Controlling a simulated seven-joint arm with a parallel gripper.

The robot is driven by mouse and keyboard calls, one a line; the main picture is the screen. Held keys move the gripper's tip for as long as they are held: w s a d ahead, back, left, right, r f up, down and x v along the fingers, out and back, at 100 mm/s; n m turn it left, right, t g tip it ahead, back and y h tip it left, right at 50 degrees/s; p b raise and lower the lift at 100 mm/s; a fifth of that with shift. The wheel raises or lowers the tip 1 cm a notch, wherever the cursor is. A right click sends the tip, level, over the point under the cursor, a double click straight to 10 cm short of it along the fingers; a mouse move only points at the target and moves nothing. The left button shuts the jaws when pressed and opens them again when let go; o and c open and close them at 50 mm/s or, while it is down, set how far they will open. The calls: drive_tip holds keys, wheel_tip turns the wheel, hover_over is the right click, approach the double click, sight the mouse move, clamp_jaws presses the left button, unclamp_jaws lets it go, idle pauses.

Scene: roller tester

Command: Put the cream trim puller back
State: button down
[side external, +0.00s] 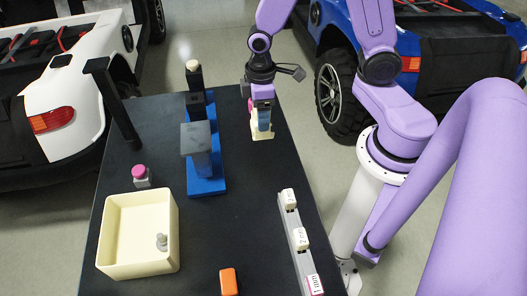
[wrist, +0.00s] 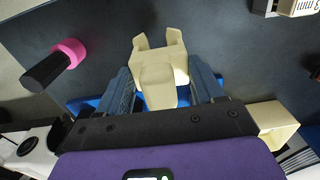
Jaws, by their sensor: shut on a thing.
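The cream trim puller (wrist: 160,62) is a pale piece with a forked end. In the wrist view it sits between the two fingers of my gripper (wrist: 163,88), which is shut on it, with the fork pointing away from the gripper. In the side view my gripper (side external: 263,118) points down at the far right part of the dark table, and the puller's cream end (side external: 262,135) shows below the fingers. I cannot tell whether the puller touches the table top.
A blue stand (side external: 207,186) with grey and black parts is left of my gripper. A cream bin (side external: 111,258) holds a small grey piece (side external: 162,241). A rail (side external: 293,229) carries labelled white blocks. An orange block (side external: 229,281) lies in front. A pink-collared black piece (wrist: 68,52) shows in the wrist view.

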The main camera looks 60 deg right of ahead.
drive_tip(key=shift+s+f, duration=0.2)
drive_tip(key=shift+f, duration=3.85)
drive_tip(key=shift+f, duration=0.1)
drive_tip(key=shift+c, duration=0.8)
unclamp_jaws()
